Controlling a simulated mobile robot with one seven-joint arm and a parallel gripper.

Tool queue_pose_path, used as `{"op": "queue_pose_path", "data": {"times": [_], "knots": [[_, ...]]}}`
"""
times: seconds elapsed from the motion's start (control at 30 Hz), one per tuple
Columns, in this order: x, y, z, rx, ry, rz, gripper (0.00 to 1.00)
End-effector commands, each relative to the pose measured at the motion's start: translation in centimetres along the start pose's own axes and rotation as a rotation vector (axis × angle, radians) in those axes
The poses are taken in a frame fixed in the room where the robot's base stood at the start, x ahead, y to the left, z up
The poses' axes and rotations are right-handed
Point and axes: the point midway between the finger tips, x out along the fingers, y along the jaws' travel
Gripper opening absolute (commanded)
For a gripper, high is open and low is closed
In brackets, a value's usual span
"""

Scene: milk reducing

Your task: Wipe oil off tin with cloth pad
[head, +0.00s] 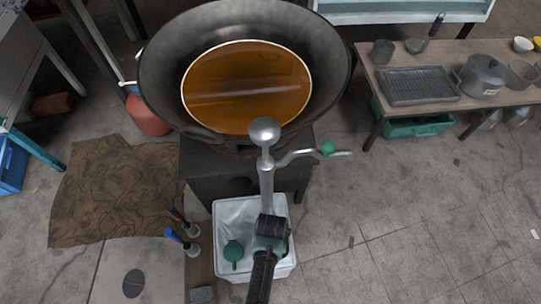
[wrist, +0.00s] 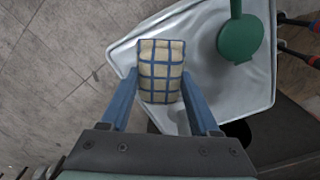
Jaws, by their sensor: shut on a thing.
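My gripper (wrist: 160,80) is shut on the cloth pad (wrist: 160,58), a small cream pad with blue checks, held between two blue fingers in the wrist view. A pale, square-sided container (wrist: 200,75) lies below and beside the pad, with a green round piece (wrist: 239,38) on or in it. This container also shows in the head view (head: 228,208); it may be the tin, but I cannot tell for sure. I see no clear oil on it. Whether the pad touches it is unclear. The pad and fingertips are hidden in the head view.
A large dark wok (head: 160,70) of brown liquid (head: 246,85) stands behind the container. Red- and blue-handled tools (head: 180,228) lie left of it. A brown mat (head: 110,190) lies farther left. A low table (head: 400,115) with pans stands at right.

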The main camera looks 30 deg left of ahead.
Motion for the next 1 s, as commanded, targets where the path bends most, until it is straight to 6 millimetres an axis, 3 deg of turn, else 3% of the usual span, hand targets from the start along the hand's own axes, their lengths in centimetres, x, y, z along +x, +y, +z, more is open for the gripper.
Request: {"op": "queue_pose_path", "data": {"times": [0.6,1.0], "knots": [[-0.1,2.1,3.4,0.001,-0.001,0.000,0.18],[0.3,0.9,1.4,-0.002,0.003,0.000,0.18]]}}
